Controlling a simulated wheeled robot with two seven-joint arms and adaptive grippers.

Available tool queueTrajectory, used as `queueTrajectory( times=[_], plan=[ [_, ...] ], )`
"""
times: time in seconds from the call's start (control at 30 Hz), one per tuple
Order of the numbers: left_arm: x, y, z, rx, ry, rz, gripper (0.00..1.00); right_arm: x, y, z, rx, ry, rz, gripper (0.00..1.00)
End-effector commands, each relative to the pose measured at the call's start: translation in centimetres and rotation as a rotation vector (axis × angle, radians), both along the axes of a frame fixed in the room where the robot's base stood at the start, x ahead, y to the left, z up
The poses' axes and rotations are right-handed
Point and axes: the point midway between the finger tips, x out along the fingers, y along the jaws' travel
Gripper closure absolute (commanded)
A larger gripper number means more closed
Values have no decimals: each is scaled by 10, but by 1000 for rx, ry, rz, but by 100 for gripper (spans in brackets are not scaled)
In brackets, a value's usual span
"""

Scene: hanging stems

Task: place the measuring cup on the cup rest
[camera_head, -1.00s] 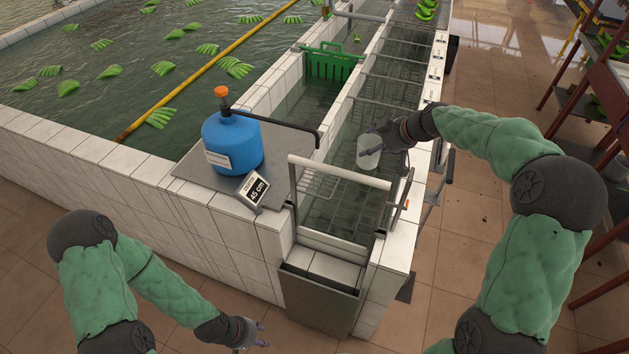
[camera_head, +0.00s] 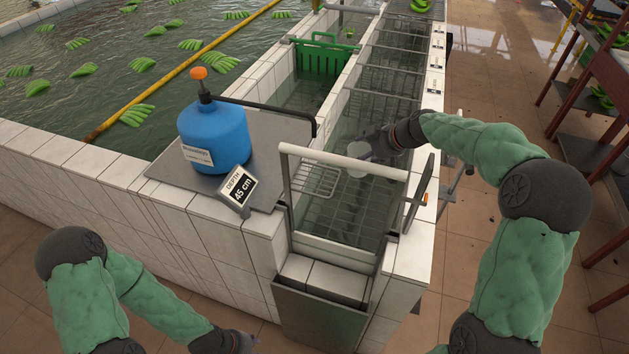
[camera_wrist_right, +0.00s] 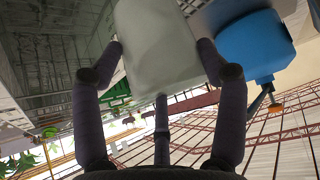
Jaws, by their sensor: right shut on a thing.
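The measuring cup (camera_head: 358,160) is a pale, translucent cup. My right gripper (camera_head: 368,146) is shut on it and holds it over the narrow water channel, just behind the top bar of the metal gate. In the right wrist view the cup (camera_wrist_right: 158,45) fills the space between the fingers of my gripper (camera_wrist_right: 165,65). The cup rest appears to be the small wire rack (camera_head: 318,181) at the channel's left wall, left of and below the cup, with a clear gap between them. My left gripper (camera_head: 243,342) is low near the bottom edge, its fingers too dark to read.
A metal-framed gate (camera_head: 343,163) stands at the channel's near end. A blue jug (camera_head: 214,138) with an orange cap and a "45 cm" depth sign (camera_head: 238,187) are on the grey plate left of the rack.

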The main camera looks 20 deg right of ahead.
Motion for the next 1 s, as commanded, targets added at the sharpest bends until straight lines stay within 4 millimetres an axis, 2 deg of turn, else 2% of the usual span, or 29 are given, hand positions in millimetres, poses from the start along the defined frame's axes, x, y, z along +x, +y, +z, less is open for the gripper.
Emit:
queueTrajectory(
  times=[0.43,0.6,0.77,1.0],
  plan=[
    [0,0,-3,0,-1,0,60,43,65,-41,0,0,4,59],
    [0,0,-3,0,-1,0,60,53,80,-50,0,0,2,59],
    [0,0,-3,0,-1,0,60,57,85,-53,1,-1,0,59],
    [0,0,-4,0,-1,0,60,72,108,-71,0,1,2,59]
  ],
)
